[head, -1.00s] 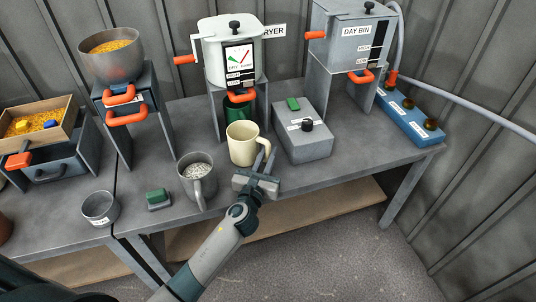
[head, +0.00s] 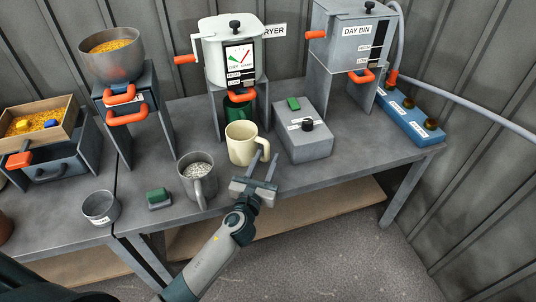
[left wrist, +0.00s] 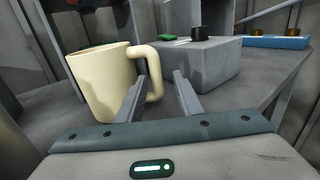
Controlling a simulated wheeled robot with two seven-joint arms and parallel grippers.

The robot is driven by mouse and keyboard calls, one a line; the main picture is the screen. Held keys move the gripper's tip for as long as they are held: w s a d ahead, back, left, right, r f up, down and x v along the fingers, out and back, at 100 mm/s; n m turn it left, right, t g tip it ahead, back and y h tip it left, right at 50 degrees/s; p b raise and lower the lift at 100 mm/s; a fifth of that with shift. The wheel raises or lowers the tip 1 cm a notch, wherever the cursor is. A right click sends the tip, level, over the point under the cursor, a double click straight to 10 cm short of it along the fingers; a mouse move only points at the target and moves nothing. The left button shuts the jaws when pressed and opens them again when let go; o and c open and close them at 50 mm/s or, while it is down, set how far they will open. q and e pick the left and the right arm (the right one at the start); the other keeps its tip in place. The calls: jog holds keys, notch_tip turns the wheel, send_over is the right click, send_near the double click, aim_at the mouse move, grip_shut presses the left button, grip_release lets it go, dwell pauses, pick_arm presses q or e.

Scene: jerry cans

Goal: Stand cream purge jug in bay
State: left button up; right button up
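The cream purge jug (head: 241,144) stands upright on the bench, in front of the dryer stand, with its handle to the right. It also shows in the left wrist view (left wrist: 102,86), where its handle (left wrist: 155,72) lies just beyond my fingertips. My left gripper (head: 264,168) is open and empty, near the bench's front edge, with its fingers pointing towards the handle. In the left wrist view the two fingers (left wrist: 160,85) are apart with nothing between them. A dark green object (head: 236,108) shows under the dryer, behind the jug. My right gripper is not in view.
A grey metal mug of pale pellets (head: 197,170) stands left of my gripper. A grey control box (head: 302,132) sits close to the right of the jug. A green-topped block (head: 159,197) and a small grey cup (head: 101,208) are further left. The bench's right front is clear.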

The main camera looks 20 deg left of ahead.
pick_arm(q)
jog(key=s, duration=0.8)
jog(key=shift+s+d, duration=0.15)
jog(key=shift+s, duration=0.45)
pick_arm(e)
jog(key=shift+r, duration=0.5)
